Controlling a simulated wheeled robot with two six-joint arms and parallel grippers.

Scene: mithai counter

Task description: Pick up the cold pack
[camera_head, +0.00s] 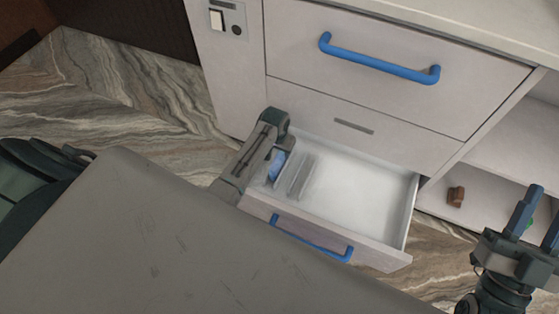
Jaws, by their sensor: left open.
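A blue item (278,166), which looks like the cold pack, lies at the left end of the open drawer (365,198). One of my arm links crosses in front of it and hides part of it.
Greyish strips (301,177) lie beside the blue item; the rest of the drawer is empty. A shut drawer with a blue handle (378,60) is above. A brown item (455,196) sits on the open shelf at right. My large grey link covers the lower left.

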